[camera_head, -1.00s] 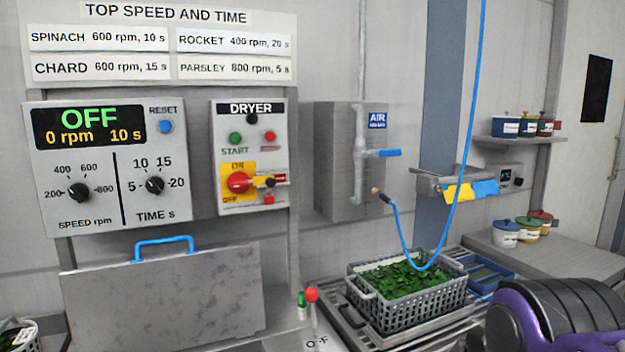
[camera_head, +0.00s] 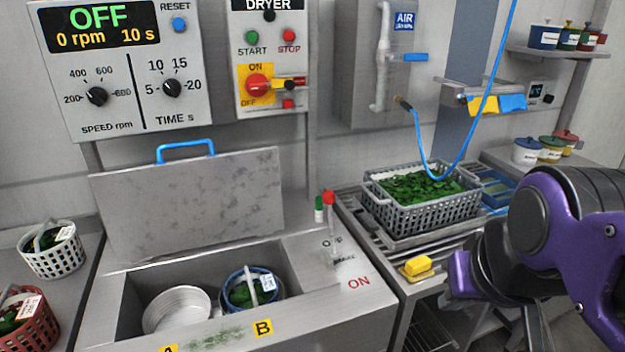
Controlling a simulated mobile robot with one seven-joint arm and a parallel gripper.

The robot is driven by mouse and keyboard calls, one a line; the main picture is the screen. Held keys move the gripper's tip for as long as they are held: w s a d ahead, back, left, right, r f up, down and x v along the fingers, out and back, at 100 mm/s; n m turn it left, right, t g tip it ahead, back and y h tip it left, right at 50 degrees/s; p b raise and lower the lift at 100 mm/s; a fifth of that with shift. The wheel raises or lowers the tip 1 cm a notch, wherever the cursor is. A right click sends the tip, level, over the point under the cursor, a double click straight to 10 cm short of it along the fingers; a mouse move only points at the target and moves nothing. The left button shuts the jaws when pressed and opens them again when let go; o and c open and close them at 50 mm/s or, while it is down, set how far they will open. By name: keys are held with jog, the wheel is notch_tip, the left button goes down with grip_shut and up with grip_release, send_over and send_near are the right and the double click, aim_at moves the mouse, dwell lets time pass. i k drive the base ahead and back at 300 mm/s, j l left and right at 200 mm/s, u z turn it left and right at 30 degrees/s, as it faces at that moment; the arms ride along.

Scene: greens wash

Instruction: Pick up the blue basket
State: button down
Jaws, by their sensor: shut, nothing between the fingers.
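The blue basket (camera_head: 231,298) sits down in the open basin (camera_head: 120,300), at the position marked B. It is round, with a pale handle standing up across it, a white tag, and dark greens inside. The basin's front wall hides its lower part. My arm's purple and dark links fill the right side of the picture, well to the right of the basket. My gripper's fingers do not show.
An empty pale round drum (camera_head: 177,309) is beside the basket. The lid (camera_head: 190,205) stands raised behind the basin. A red-knobbed lever (camera_head: 329,225) rises at its right. A grey crate of greens (camera_head: 425,215) stands further right. White (camera_head: 52,262) and red (camera_head: 32,325) baskets are left.

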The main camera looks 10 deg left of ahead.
aim_at(248, 296)
jog(key=k+j+u, duration=0.15)
jog(key=k+j, duration=0.15)
jog(key=j+u, duration=0.6)
